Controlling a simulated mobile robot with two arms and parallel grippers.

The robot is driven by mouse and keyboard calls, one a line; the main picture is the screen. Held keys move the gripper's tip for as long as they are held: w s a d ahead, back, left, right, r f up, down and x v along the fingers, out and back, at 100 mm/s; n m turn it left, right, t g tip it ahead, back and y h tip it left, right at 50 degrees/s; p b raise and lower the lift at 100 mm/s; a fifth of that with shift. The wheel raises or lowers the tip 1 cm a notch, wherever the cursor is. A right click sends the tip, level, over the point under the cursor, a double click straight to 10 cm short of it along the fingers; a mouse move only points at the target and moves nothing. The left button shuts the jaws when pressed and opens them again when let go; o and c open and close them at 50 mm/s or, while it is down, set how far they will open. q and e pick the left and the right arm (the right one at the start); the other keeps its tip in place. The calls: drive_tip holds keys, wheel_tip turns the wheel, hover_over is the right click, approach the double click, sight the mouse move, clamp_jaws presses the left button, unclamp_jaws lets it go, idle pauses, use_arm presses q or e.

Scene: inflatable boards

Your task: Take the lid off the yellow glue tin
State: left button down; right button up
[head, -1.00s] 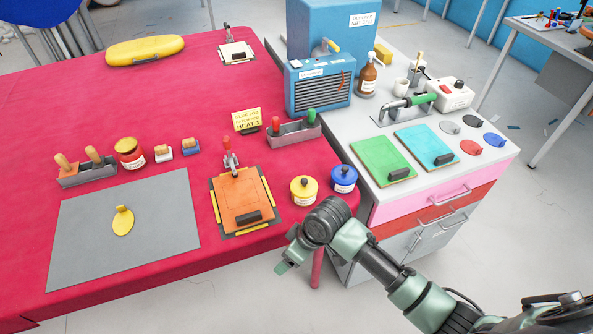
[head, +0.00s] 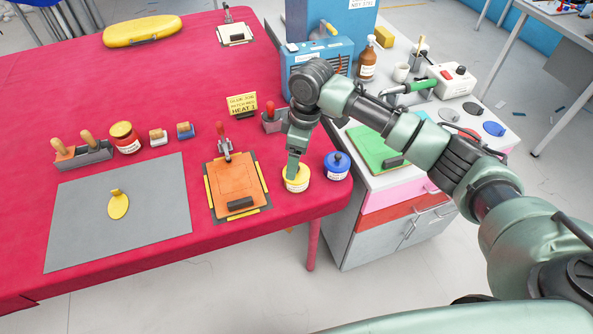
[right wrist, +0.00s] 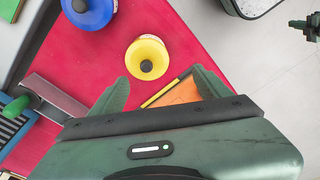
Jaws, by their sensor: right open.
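The yellow glue tin (head: 297,184) stands upright near the red table's right front corner, and its lid is on. In the right wrist view the yellow tin (right wrist: 147,58) shows from above, with a dark round knob in the middle of its lid. My right gripper (head: 292,170) points down over the tin and hides part of its lid. In the right wrist view the fingers of my right gripper (right wrist: 161,82) are spread with nothing between them; the tin lies just beyond their tips. I cannot tell the exact height gap. My left gripper is not in view.
A blue tin (head: 337,167) stands close to the right of the yellow one. The orange clamped board (head: 236,182) lies to the left. A grey trough with tools (head: 273,122) is behind. The red table (head: 285,218) is bare in front of the tin.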

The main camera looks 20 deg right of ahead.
drive_tip(key=shift+w+d+r, duration=0.55)
drive_tip(key=shift+w+d, duration=0.05)
drive_tip(key=shift+d, duration=0.05)
drive_tip(key=f, duration=0.2)
drive_tip(key=f+p, duration=0.1)
drive_tip(key=f, duration=0.2)
drive_tip(key=f+p, duration=0.1)
drive_tip(key=f, duration=0.1)
drive_tip(key=shift+w+a+f, duration=0.2)
drive_tip(key=shift+w, duration=0.15)
drive_tip(key=shift+s, duration=0.15)
clamp_jaws()
